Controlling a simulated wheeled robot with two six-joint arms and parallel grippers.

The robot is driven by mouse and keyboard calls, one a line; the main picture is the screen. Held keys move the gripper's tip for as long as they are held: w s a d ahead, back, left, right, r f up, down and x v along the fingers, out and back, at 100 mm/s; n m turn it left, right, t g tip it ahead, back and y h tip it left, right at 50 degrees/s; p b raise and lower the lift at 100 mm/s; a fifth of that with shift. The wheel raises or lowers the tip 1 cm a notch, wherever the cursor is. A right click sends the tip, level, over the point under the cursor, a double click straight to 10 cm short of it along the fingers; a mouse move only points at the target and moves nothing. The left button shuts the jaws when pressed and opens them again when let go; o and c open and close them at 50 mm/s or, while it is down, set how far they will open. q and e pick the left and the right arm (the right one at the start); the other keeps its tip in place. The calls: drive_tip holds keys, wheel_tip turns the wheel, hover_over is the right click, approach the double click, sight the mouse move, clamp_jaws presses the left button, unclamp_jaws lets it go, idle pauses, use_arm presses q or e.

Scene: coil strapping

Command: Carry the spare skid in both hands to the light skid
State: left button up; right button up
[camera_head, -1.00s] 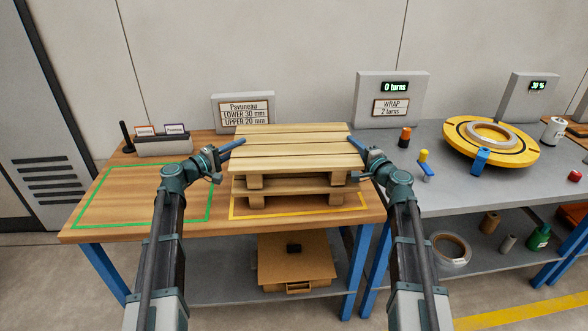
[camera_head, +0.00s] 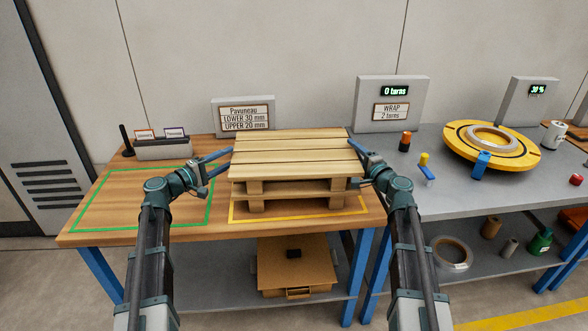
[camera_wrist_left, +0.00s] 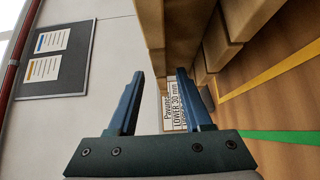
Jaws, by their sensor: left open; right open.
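Two pale wooden skids are stacked inside the yellow outline on the wooden table in the head view. The upper skid (camera_head: 295,155) rests on the lower skid (camera_head: 296,196); no label shows which is the spare or the light one. My left gripper (camera_head: 228,153) is open at the upper skid's left edge. In the left wrist view, the open jaws (camera_wrist_left: 160,73) face the skid's edge boards; whether they touch is unclear. My right gripper (camera_head: 361,155) is open at the upper skid's right edge, its fingers partly hidden by it.
A green outline (camera_head: 77,215) marks a bare area at the table's left. A sign (camera_head: 245,117) and a card holder (camera_head: 163,149) stand at the back. A grey bench (camera_head: 440,205) with a yellow turntable (camera_head: 525,157) adjoins on the right. A brown box (camera_head: 295,268) sits below.

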use_arm(q)
drive_tip(key=v, duration=0.7)
drive_tip(key=shift+s+a, duration=0.15)
use_arm(e)
drive_tip(key=v, duration=1.2)
use_arm(q)
wheel_tip(320, 180, up, 7)
drive_tip(key=p, duration=0.7)
use_arm(e)
wheel_tip(320, 180, up, 7)
use_arm(q)
drive_tip(key=shift+r, duration=0.1)
wheel_tip(320, 180, up, 7)
drive_tip(key=p, duration=0.7)
use_arm(e)
wheel_tip(320, 180, up, 7)
drive_tip(key=shift+f, duration=0.1)
